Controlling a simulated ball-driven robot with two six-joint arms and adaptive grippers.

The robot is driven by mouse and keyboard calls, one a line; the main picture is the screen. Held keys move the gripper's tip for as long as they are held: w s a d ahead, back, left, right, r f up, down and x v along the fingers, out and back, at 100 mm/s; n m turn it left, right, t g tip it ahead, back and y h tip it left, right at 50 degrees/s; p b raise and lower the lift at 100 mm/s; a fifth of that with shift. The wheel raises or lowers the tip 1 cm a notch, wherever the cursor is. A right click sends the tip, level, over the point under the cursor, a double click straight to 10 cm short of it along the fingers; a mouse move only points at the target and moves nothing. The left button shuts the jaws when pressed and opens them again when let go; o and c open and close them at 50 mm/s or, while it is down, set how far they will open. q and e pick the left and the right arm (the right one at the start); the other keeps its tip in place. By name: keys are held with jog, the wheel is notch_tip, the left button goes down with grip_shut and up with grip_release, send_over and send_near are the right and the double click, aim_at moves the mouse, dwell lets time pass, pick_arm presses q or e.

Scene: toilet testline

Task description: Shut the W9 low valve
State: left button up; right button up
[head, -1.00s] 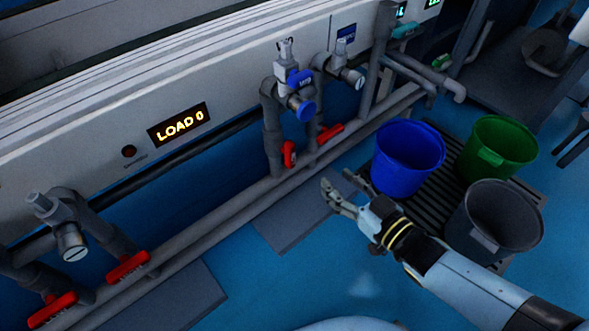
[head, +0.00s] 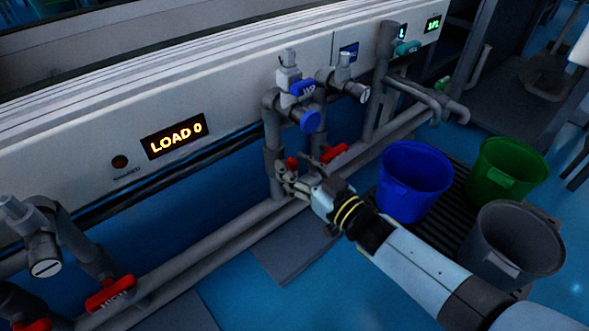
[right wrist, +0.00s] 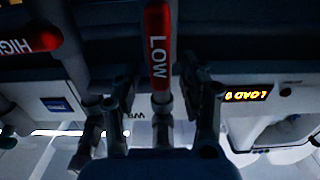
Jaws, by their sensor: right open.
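The low valve's red handle, marked LOW (right wrist: 158,45), shows in the right wrist view between the two fingers of my right gripper (right wrist: 158,85), with a gap on each side. In the head view only a small red part of this low handle (head: 291,163) shows; my right gripper (head: 291,182) hides the rest. The gripper is open at the foot of the grey pipes. A second red handle, marked HIGH (right wrist: 28,33), is at the left in the wrist view; it also shows right of the low handle in the head view (head: 333,152). My left gripper is out of view.
Blue round valve knob (head: 310,121) and blue lever (head: 303,88) sit above the handles. Blue (head: 412,180), green (head: 503,168) and grey (head: 512,245) buckets stand to the right. Another red HIGH handle (head: 111,294) is at lower left. A LOAD 0 display (head: 174,137) is on the panel.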

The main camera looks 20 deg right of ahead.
jog(key=shift+w, duration=0.15)
grip_shut()
dwell(0.4)
